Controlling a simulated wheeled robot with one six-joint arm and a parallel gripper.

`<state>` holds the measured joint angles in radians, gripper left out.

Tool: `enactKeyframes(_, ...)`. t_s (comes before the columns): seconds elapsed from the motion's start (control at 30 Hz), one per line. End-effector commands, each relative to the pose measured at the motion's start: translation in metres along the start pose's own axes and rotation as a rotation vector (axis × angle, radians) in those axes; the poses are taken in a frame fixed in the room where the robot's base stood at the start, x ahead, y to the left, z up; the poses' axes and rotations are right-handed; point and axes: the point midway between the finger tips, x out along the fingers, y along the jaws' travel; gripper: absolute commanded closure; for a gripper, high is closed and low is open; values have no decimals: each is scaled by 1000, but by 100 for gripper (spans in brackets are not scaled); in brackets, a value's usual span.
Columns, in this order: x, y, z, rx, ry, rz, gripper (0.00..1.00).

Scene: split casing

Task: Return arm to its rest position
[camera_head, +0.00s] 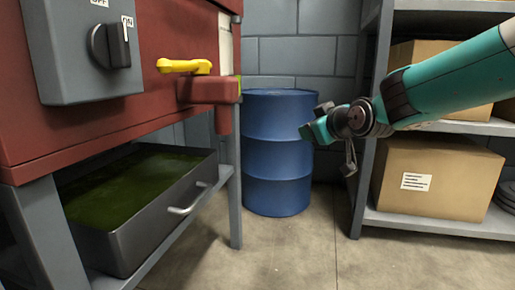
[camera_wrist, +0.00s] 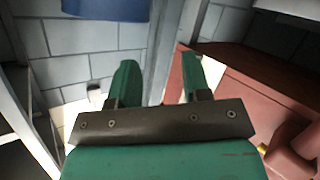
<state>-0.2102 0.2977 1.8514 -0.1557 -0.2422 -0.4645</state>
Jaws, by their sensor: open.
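My teal arm comes in from the right in the head view, in front of the grey shelf. My gripper (camera_head: 312,128) is at its left end, held in the air in front of the blue barrel (camera_head: 280,160). In the wrist view my gripper's two green fingers (camera_wrist: 157,72) stand apart with nothing between them. The gripper is open and empty.
At left stands a red machine (camera_head: 120,118) with a dark switch, a yellow lever (camera_head: 184,66) and a tray of green liquid (camera_head: 135,240) below. At right, a grey shelf (camera_head: 430,222) holds cardboard boxes (camera_head: 432,180). The floor between is clear.

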Motion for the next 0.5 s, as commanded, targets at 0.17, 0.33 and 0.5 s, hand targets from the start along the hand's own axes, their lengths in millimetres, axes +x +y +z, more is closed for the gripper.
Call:
enactKeyframes(0.17,-73,-7,125,232,-407,-13,56)
enactKeyframes(0.33,-144,-26,205,413,-701,10,56)
enactKeyframes(0.5,-207,-47,256,552,-923,46,56)
